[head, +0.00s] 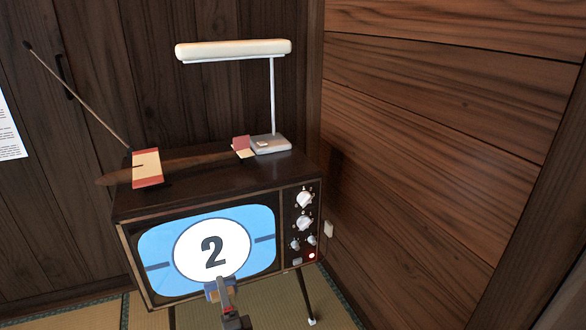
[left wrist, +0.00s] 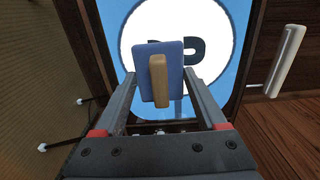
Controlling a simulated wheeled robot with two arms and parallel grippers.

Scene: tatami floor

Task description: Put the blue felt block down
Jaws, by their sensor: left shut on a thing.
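The blue felt block (left wrist: 174,82) has a tan wooden grip on one face. In the left wrist view it sits between the two fingers of my left gripper (left wrist: 158,82), which is shut on it. In the head view my left gripper (head: 223,287) is low in front of the television, and the block (head: 210,292) shows small and partly covered by the gripper. The block is held up in front of the lower part of the lit screen. Whether it touches the screen cannot be told. My right gripper is not in view.
The wooden television (head: 265,180) stands on thin legs on the tatami. The top's middle and front are clear. Wooden walls stand behind and right.

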